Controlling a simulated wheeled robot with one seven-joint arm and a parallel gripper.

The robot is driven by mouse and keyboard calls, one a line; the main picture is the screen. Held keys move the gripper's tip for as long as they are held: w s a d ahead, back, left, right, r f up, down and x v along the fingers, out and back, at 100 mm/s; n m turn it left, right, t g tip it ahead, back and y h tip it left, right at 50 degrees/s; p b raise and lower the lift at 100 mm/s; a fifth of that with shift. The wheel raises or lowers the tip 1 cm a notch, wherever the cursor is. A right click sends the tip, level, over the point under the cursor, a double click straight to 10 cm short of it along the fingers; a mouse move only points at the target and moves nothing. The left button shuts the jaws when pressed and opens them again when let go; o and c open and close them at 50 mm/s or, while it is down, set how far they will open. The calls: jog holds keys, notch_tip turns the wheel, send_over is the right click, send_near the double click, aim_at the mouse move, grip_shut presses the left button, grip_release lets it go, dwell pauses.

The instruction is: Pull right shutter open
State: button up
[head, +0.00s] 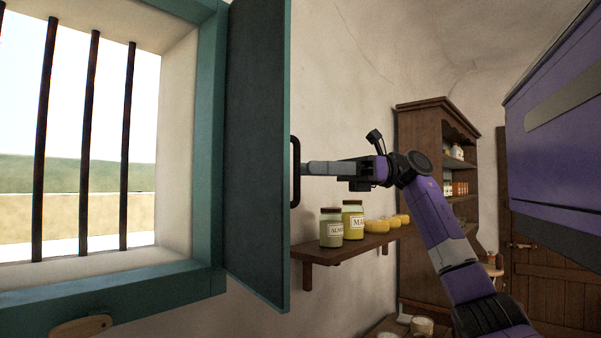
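The right shutter (257,150) is a dark teal panel hinged at the right side of the teal window frame (209,130). It stands swung away from the window opening, out into the room. A black handle (297,172) sits on its far face near the free edge. My gripper (308,168) reaches in from the right, with its grey fingertips at the handle. I see the fingers from the side, so I cannot tell whether they are shut on the handle or only beside it.
A wooden wall shelf (325,251) with jars (331,228) and yellow rounds (377,226) is close below my gripper. A wooden cupboard (420,190) stands behind my arm. The window has dark bars (87,140). A wooden latch (82,326) is on the sill's front.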

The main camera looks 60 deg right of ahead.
jog(key=shift+v, duration=1.95)
